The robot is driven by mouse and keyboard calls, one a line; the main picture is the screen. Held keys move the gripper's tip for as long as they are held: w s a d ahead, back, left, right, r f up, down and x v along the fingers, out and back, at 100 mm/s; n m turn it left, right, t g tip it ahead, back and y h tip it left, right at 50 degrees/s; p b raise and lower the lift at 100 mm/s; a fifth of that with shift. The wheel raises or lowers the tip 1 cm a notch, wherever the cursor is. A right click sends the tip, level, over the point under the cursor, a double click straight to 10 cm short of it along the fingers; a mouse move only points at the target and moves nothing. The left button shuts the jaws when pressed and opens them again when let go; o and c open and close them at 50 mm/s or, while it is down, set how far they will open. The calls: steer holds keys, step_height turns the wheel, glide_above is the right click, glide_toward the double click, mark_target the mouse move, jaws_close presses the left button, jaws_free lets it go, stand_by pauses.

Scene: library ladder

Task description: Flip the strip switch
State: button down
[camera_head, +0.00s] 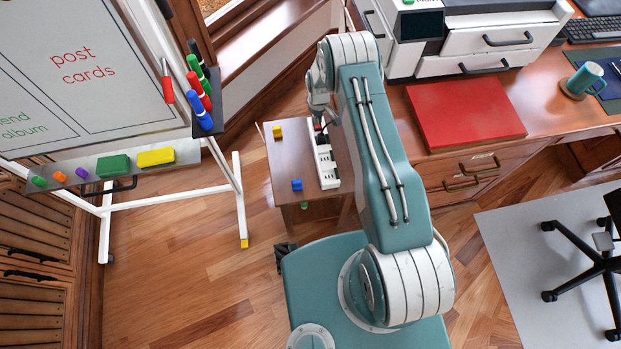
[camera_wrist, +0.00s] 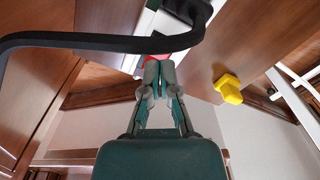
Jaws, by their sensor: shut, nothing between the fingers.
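The white power strip (camera_head: 326,166) lies on the small wooden side table (camera_head: 285,158), left of the desk, with its outlets facing up. In the wrist view the strip's pale body (camera_wrist: 148,28) shows beyond my fingers. A red part, seemingly its switch (camera_wrist: 158,57), is right at my fingertips, partly hidden by them; I cannot tell whether they touch or which way the switch is set. My gripper (camera_wrist: 159,66) is shut and empty. In the head view my gripper (camera_head: 319,122) is at the strip's far end, partly hidden by my arm.
A thick black cord (camera_wrist: 90,41) crosses the wrist view close to my fingers. A whiteboard stand (camera_head: 239,205) is to the left, the desk with a red folder (camera_head: 465,112) to the right.

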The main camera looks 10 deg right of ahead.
steer(key=shift+r, duration=2.65)
steer(key=shift+s, duration=0.1)
